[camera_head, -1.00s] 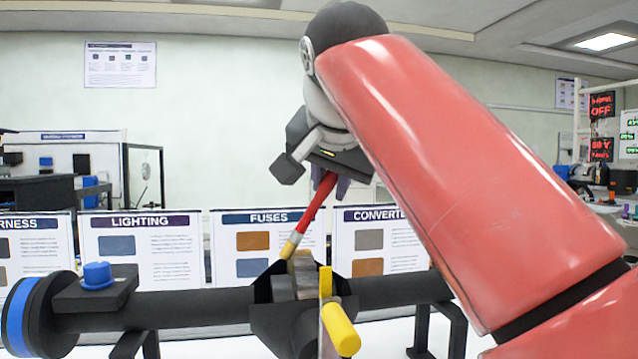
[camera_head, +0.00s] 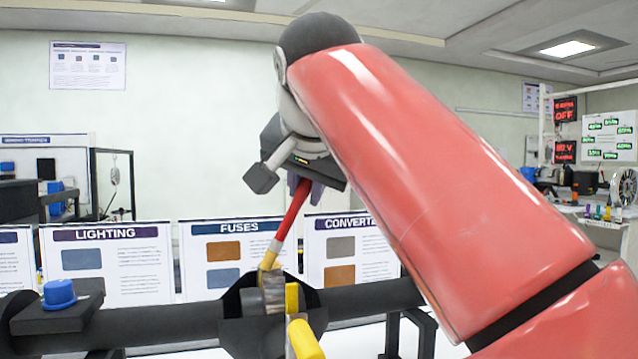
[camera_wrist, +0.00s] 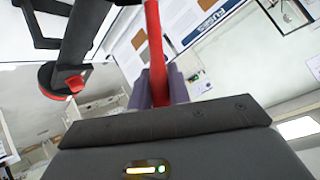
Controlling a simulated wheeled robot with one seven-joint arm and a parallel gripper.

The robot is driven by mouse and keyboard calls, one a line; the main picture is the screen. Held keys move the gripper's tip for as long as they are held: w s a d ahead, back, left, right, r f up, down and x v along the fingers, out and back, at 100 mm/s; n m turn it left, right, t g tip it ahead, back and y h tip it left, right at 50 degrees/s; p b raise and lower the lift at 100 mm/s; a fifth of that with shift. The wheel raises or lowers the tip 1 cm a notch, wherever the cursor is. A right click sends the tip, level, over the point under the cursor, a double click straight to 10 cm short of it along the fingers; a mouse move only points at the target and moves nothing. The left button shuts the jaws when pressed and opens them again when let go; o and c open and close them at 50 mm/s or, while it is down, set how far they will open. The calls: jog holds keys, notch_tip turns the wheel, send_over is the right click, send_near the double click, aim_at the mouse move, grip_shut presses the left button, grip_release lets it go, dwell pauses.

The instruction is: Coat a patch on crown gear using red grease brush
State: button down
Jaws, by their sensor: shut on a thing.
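My gripper (camera_head: 305,187) is shut on the red handle of the grease brush (camera_head: 291,217), which tilts with its pale yellowish tip down and to the left. The brush tip is at the upper edge of the grey metal gear (camera_head: 273,294), seemingly the crown gear; I cannot tell whether they touch. The gear sits in a black open housing on a horizontal dark shaft, partly hidden by the housing walls. In the wrist view the red handle (camera_wrist: 153,42) rises from between the purple fingers (camera_wrist: 158,88); the brush tip and gear contact are not visible there.
A yellow handle (camera_head: 305,342) sticks out at the front of the housing. A blue knob (camera_head: 59,293) sits on a black block on the shaft (camera_head: 150,325) at left. Printed panels (camera_head: 107,262) stand behind. My red arm covers the right side.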

jog(key=shift+s+a+f+p, duration=0.15)
jog(key=shift+a+p, duration=0.1)
jog(key=shift+a, duration=0.45)
jog(key=shift+s+a+f+p, duration=0.15)
jog(key=shift+a+p, duration=0.05)
jog(key=shift+a, duration=0.95)
jog(key=shift+w+r+p, duration=0.2)
jog(key=shift+w+p, duration=0.1)
jog(key=shift+p, duration=0.2)
jog(key=d, duration=0.2)
jog(key=w+d, duration=0.1)
jog(key=d, duration=0.2)
jog(key=shift+w+d+b, duration=0.2)
jog(key=shift+d+b, duration=0.1)
